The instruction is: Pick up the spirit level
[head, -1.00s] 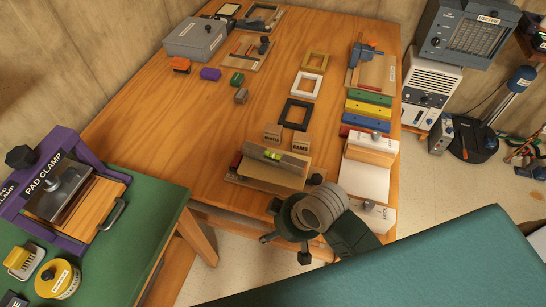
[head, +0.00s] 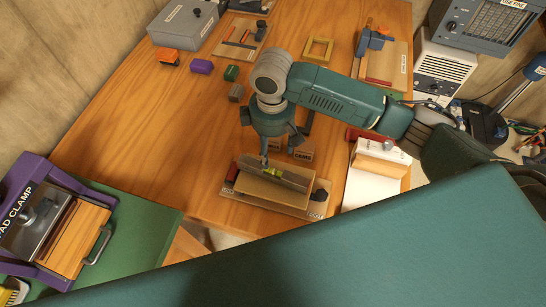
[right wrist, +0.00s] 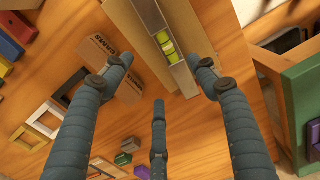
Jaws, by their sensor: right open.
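The spirit level (head: 288,179) is a grey bar with a yellow-green vial, lying on a light wooden block on a board near the table's front edge. In the right wrist view the spirit level (right wrist: 166,47) runs up the picture between two finger tips. My right gripper (head: 267,148) is above the far side of the level in the head view, pointing down. Its fingers are open and apart, with nothing held; the gripper also shows in the right wrist view (right wrist: 160,78). Whether a fingertip touches the level cannot be told. My left gripper is not in view.
Wooden label blocks (head: 303,154) stand just behind the level, partly hidden by my right gripper. A white-topped stand (head: 365,183) is to the right. A purple pad clamp (head: 22,172) sits on the green table at left. The table's left middle is clear.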

